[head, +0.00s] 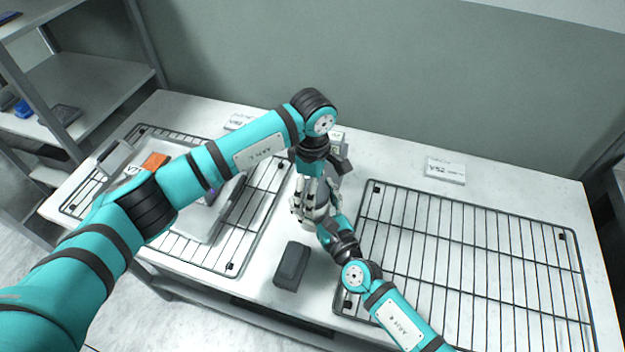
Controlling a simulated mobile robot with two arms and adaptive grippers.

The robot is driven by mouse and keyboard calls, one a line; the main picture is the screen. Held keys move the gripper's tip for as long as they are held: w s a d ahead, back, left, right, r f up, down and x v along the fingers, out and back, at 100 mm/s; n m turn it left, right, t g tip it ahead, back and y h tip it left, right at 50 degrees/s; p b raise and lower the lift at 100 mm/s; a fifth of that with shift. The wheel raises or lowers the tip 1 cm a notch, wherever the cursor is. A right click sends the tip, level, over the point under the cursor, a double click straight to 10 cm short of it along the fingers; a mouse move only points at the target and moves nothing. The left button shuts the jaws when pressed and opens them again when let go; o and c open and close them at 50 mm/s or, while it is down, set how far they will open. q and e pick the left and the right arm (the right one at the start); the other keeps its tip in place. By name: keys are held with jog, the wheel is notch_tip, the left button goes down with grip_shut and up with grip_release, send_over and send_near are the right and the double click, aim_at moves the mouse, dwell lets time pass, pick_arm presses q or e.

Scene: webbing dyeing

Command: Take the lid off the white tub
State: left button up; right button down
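Both my grippers meet over the middle of the table, between the two wire racks. My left gripper (318,182) reaches down from above, and my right gripper (314,207) comes in from the front right, just below it. Pale and grey parts crowd together between them. I cannot clearly make out the white tub or its lid there; they may be hidden by the grippers and wrists. The fingers overlap too much to show whether either gripper is open or shut.
A pale tray (202,228) with an orange item (154,162) stands on the left rack (246,242), partly behind my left arm. The right rack (470,255) is empty. A dark grey box (291,265) sits at the front middle. A sign (445,170) stands behind the right rack.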

pick_arm(q)
jog(key=c, duration=1.3)
jog(key=n, duration=0.4)
jog(key=shift+n, duration=0.3)
jog(key=n, duration=0.5)
jog(key=o, duration=1.3)
jog(key=shift+r, duration=0.15)
